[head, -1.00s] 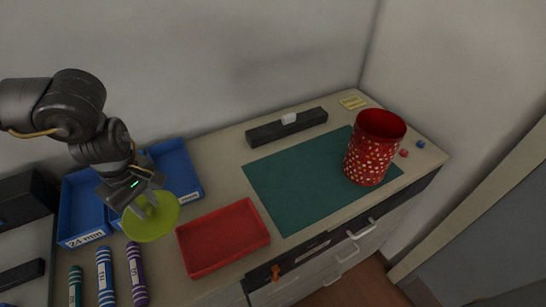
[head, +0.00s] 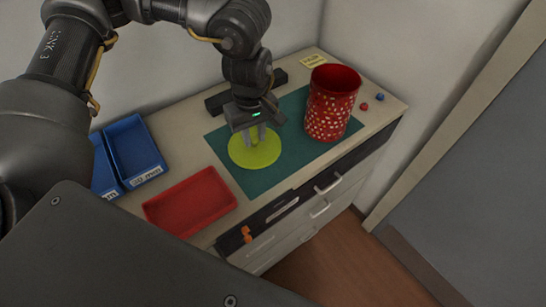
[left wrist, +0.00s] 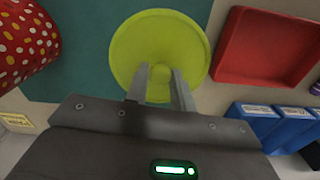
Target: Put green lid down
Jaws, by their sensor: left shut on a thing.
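The green lid (head: 254,150) is a round yellow-green disc with a knob in its middle. My left gripper (head: 255,138) is shut on the knob from above. The lid is over the left part of the teal mat (head: 268,181); I cannot tell whether it touches the mat. In the left wrist view the lid (left wrist: 158,40) fills the upper middle, with the fingers (left wrist: 160,88) on either side of its knob. My right gripper is not in view.
A red cup with white dots (head: 331,103) stands on the mat, right of the lid. A red tray (head: 190,202) lies to the left, with blue bins (head: 134,150) beyond. A black bar (head: 217,104) lies behind the mat. Small red (head: 364,107) and blue (head: 380,97) balls lie at right.

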